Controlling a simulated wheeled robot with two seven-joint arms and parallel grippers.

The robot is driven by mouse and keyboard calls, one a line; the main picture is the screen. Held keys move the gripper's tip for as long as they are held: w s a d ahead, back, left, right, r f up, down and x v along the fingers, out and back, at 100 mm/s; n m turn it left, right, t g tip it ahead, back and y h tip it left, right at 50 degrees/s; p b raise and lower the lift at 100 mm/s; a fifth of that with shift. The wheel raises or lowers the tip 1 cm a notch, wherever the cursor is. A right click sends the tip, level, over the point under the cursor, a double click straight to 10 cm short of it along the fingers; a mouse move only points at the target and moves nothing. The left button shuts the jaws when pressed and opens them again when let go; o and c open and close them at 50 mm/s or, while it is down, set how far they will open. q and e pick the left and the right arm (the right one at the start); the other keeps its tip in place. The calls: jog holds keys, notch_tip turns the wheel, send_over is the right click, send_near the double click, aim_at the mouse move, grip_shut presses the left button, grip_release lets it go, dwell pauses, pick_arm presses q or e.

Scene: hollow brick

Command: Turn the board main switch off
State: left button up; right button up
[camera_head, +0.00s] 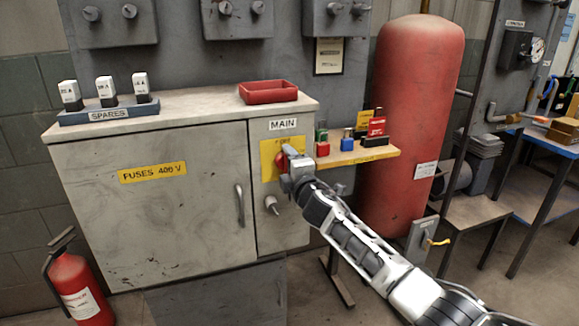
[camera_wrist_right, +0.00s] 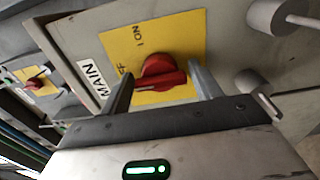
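The board main switch (camera_wrist_right: 162,74) is a red rotary knob on a yellow plate (camera_wrist_right: 190,42), with ON and OFF lettering. In the head view the knob (camera_head: 281,161) sits on the narrow right door, below the MAIN label (camera_head: 283,124). My right gripper (camera_wrist_right: 161,76) is at the switch, its fingers apart on either side of the red knob. A small gap shows at the left finger; contact at the right finger is unclear. Which marking the knob points to cannot be told. In the head view my right gripper (camera_head: 290,165) partly covers the switch. My left gripper is not in view.
A grey knob (camera_head: 271,204) sits below the switch on the cabinet (camera_head: 90,215). A shelf (camera_head: 350,156) with small coloured blocks juts out at the right, close to my arm. A red tray (camera_head: 268,92) is on top. A red tank (camera_head: 415,100) stands behind.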

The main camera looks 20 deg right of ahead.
jog(key=s+p, duration=0.1)
jog(key=s, duration=1.5)
jog(key=shift+d, duration=0.25)
jog(key=s+a+f+m+g+y, duration=0.1)
jog(key=s+a+f+m+g, duration=0.2)
jog(key=s+f+m, duration=0.5)
jog(key=s+a+f+m+g+y, duration=0.1)
jog(key=s+a+f+m+g, duration=0.3)
jog(key=s, duration=1.4)
notch_tip(320, 180, down, 9)
jog(key=a+m, duration=0.1)
jog(key=m, duration=0.3)
jog(key=shift+m+y, duration=0.3)
jog(key=shift+y, duration=0.1)
